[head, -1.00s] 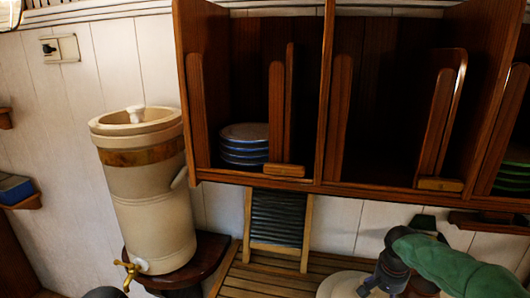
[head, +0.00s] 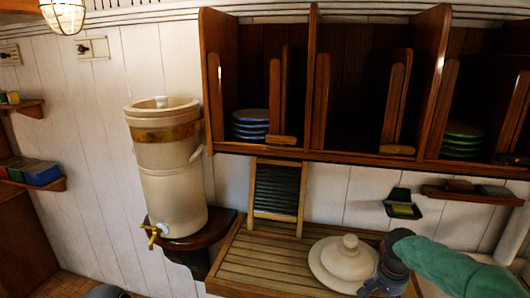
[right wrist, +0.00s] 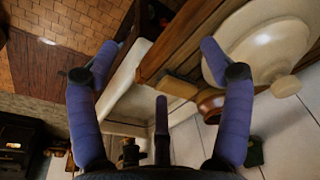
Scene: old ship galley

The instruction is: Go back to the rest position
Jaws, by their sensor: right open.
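My right arm in a green sleeve comes in from the right in the head view, and its dark gripper (head: 382,278) hangs at the lower edge, in front of the slatted wooden board. In the right wrist view my right gripper (right wrist: 158,62) has its purple fingers spread wide with nothing between them. A cream domed lid with a knob (head: 345,262) lies on the board just left of the gripper in the head view. It shows at the upper right of the right wrist view (right wrist: 262,42), beside the right finger. My left gripper is not in view.
A stoneware water urn (head: 170,175) with a brass tap stands on a bracket at left. A wooden plate rack (head: 312,80) with blue and green plates hangs above. A washboard (head: 275,200) leans on the wall. A soap holder (head: 402,204) and shelf (head: 470,196) are at right.

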